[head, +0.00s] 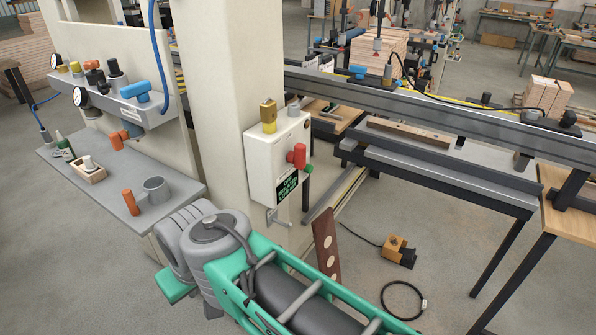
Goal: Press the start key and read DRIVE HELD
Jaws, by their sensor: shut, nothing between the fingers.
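A white control box (262,168) is fixed to the cream column near the middle of the head view. A red knob (297,156) sticks out from its front. A small green button (309,168), perhaps the start key, shows just beside and below the knob. A black display (287,187) with lines of green text sits low on the box face. The text is too small to read surely. My gripper is not visible; my green and grey arm links fill the bottom centre, below the box.
The cream column (222,80) stands behind the box. A grey shelf (110,172) with orange and grey parts is at left. A long steel rail and benches (430,175) run right. A yellow foot pedal (395,245) and a cable loop (403,299) lie on the floor.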

